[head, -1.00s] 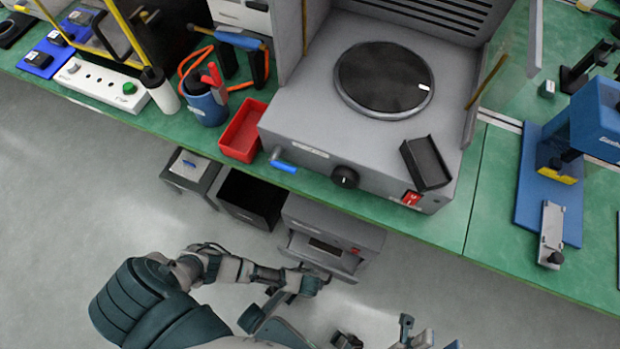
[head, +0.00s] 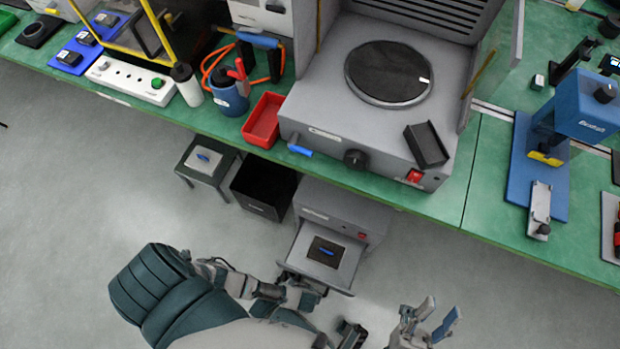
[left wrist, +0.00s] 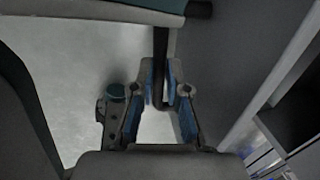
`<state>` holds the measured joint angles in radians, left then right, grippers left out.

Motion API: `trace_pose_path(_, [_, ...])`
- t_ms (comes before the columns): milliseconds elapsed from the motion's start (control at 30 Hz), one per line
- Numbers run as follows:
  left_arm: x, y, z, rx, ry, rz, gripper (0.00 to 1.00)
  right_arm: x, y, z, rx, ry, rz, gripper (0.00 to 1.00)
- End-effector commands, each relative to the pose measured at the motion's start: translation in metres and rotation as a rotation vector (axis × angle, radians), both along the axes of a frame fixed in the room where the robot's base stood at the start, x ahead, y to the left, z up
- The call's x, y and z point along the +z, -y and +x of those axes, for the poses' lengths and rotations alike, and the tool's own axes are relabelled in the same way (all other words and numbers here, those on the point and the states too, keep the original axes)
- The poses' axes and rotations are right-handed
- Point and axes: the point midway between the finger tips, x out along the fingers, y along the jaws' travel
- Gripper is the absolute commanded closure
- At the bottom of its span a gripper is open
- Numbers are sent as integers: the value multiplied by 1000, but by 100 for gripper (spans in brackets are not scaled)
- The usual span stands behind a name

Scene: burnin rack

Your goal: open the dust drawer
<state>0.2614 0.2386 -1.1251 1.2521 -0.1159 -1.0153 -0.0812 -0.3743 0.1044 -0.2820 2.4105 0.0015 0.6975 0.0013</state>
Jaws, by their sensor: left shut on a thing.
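The dust drawer (head: 345,275) is a light grey tray that stands out from the front of a grey cabinet (head: 345,213) under the bench. A black piece with a blue mark (head: 327,252) lies inside it. My left gripper (head: 290,277) is at the drawer's front edge, partly hidden by my own arm. In the left wrist view its blue-padded fingers (left wrist: 174,97) are shut on a dark bar-shaped handle (left wrist: 160,65). My right gripper (head: 436,318) is at the bottom of the head view, fingers apart and empty, away from the drawer.
A black open bin (head: 263,188) and a small stand with a grey top (head: 205,160) are left of the cabinet. The green bench (head: 400,195) overhangs the cabinet, carrying a grey machine (head: 330,110) and a red tray (head: 264,120). The floor in front is clear.

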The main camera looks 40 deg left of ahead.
Motion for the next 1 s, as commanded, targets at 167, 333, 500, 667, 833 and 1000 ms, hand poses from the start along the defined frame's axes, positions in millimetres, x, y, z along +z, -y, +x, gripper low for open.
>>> trace_pose_path(167, [4,11,3,-3,7,-26,71,0,-1,2,0,-2,-2,60])
trace_pose_path(333, [2,8,2,-3,4,-18,61,0,-1,2,-1,-1,-1,60])
trace_pose_path(500, [2,6,1,-2,2,-15,61,-1,-1,1,0,-1,0,60])
trace_pose_path(667, [13,6,-2,-3,2,-14,61,0,-1,0,0,0,0,60])
trace_pose_path(833, [43,7,-7,-2,3,-16,61,0,-1,0,0,0,0,60])
trace_pose_path(1000, [79,10,-13,-2,3,-19,61,0,-1,0,0,0,0,60])
